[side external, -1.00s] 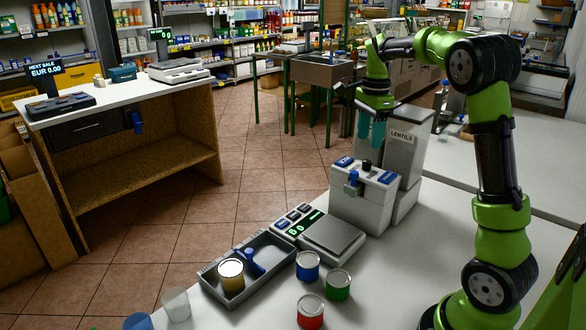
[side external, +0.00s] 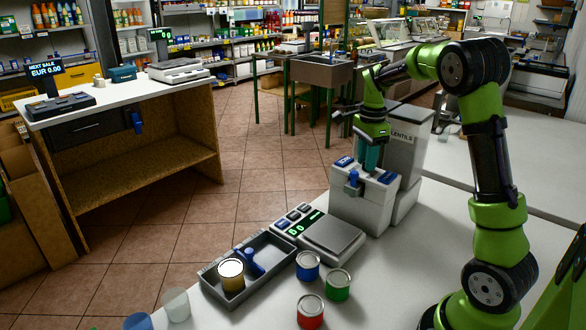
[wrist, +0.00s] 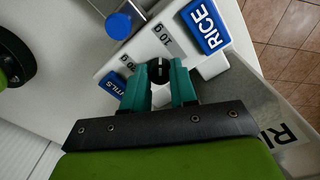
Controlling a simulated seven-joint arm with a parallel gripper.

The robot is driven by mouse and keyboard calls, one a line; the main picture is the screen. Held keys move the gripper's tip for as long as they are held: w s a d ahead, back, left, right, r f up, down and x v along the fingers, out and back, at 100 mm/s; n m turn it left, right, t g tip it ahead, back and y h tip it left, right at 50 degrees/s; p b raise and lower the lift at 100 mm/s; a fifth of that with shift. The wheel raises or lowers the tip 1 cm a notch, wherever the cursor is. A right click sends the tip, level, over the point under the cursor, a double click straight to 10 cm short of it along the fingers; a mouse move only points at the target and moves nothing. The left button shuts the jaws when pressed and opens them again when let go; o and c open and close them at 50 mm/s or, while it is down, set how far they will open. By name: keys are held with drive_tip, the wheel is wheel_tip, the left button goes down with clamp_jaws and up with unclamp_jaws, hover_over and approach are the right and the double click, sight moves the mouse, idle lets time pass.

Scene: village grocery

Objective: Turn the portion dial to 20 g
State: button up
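The portion dial (wrist: 158,70) is a small black knob on top of the light grey dispenser (side external: 361,208). In the wrist view a 10 g label (wrist: 165,38) lies above the dial and another label, seemingly 20 g (wrist: 128,65), lies to its left. The dial's pointer setting is too small to read surely. My gripper (wrist: 160,74) points down, its two teal fingers on either side of the dial. A gap shows between the fingers, but I cannot tell whether they touch the knob. In the side view my gripper (side external: 372,168) hides the dial.
Blue RICE (wrist: 204,25) and LENTILS (wrist: 112,88) buttons flank the dial. A blue knob (wrist: 118,25) sits on the dispenser's front. A scale (side external: 332,237), a grey tray (side external: 216,290) and blue, green and red tins (side external: 310,312) stand in front.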

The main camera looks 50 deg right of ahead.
clamp_jaws()
drive_tip(key=shift+n, duration=0.4)
drive_tip(key=n, duration=0.6)
drive_tip(key=shift+n, duration=0.3)
drive_tip(key=n, duration=0.4)
drive_tip(key=shift+n, duration=2.1)
